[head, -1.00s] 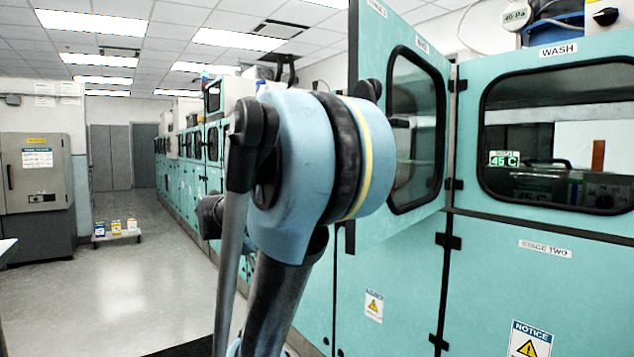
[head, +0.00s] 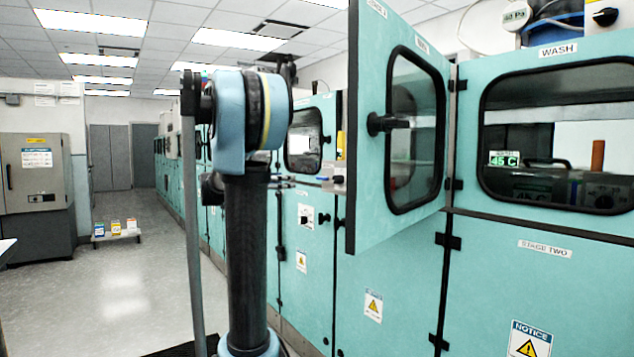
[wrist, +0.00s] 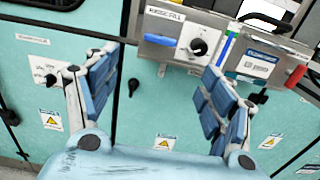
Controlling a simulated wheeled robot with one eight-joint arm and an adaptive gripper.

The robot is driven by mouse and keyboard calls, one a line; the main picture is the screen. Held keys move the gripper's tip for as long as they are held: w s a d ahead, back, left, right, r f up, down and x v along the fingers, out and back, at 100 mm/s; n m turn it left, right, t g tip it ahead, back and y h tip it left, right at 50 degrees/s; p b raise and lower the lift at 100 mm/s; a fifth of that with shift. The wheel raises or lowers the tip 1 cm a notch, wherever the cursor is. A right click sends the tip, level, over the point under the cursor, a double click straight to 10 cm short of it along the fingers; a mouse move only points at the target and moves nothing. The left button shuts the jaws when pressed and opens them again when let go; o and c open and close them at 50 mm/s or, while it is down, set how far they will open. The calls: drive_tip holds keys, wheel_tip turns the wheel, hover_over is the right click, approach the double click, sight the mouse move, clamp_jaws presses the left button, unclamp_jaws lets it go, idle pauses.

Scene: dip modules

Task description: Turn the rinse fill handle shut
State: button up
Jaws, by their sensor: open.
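The rinse fill panel, with its "RINSE FILL" label (wrist: 165,13), is at the top middle of the wrist view. Below the label, a lever with a blue grip (wrist: 160,40) lies nearly sideways, left of a black round knob (wrist: 198,47) on a pale plate. My gripper (wrist: 160,64) is open and empty, its blue-padded fingers wide apart on either side of the picture. The blue grip shows beyond and between the fingertips, apparently untouched. In the head view my arm stands upright, and I cannot make out the gripper or the lever there.
A red-gripped lever (wrist: 296,77) is on the neighbouring panel at right. An open teal door (head: 370,185) with a black handle juts out right of my arm.

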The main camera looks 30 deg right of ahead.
sight(320, 177)
drive_tip(key=d, duration=0.5)
drive_tip(key=w+d, duration=0.1)
drive_tip(key=d, duration=0.9)
drive_tip(key=shift+w+d, duration=0.15)
drive_tip(key=shift+d, duration=0.25)
drive_tip(key=c, duration=1.1)
